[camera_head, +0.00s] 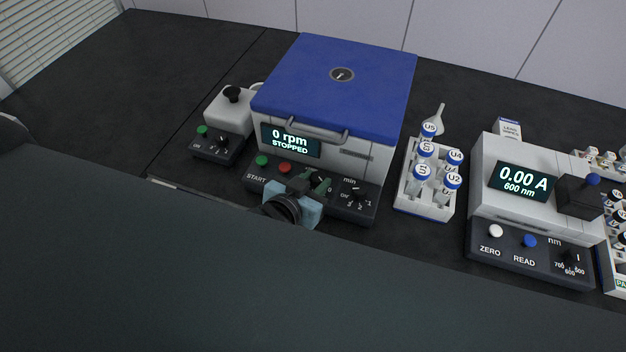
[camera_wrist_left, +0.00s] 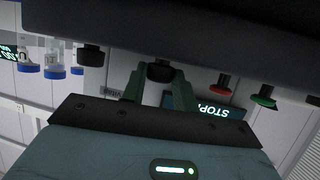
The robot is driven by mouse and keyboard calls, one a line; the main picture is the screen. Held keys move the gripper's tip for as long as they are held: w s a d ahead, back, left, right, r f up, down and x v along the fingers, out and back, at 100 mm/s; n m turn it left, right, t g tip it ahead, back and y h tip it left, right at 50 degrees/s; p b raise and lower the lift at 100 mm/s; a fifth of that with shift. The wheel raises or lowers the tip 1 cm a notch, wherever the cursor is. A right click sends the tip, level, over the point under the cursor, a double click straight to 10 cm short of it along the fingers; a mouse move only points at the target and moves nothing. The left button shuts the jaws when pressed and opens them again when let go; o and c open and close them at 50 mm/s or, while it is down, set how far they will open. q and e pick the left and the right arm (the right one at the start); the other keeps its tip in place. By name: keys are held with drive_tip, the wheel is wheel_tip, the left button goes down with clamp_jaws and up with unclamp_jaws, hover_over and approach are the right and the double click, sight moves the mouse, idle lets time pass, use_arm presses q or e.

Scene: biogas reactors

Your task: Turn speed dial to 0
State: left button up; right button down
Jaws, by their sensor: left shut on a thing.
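The centrifuge (camera_head: 335,90) has a closed blue lid, and its display (camera_head: 290,140) reads "0 rpm STOPPED". The speed dial (camera_head: 320,181) is a black knob on its front panel, left of the min dial (camera_head: 355,193); my gripper partly hides it and its scale. My left gripper (camera_head: 315,184) has its green fingers around this knob. In the left wrist view, which is upside down, the speed dial (camera_wrist_left: 160,71) sits between the two fingers of the left gripper (camera_wrist_left: 158,82), which is shut on it. The dial's pointer cannot be read. My right gripper is not in view.
Green START (camera_head: 262,160) and red (camera_head: 284,168) buttons sit left of the dial. A small device with a black knob (camera_head: 233,93) stands at left, a white vial rack (camera_head: 424,208) and a photometer (camera_head: 490,160) at right. A dark shape fills the foreground.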

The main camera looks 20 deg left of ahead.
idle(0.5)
use_arm(q)
drive_tip(key=o, duration=0.7)
drive_tip(key=shift+r, duration=0.1)
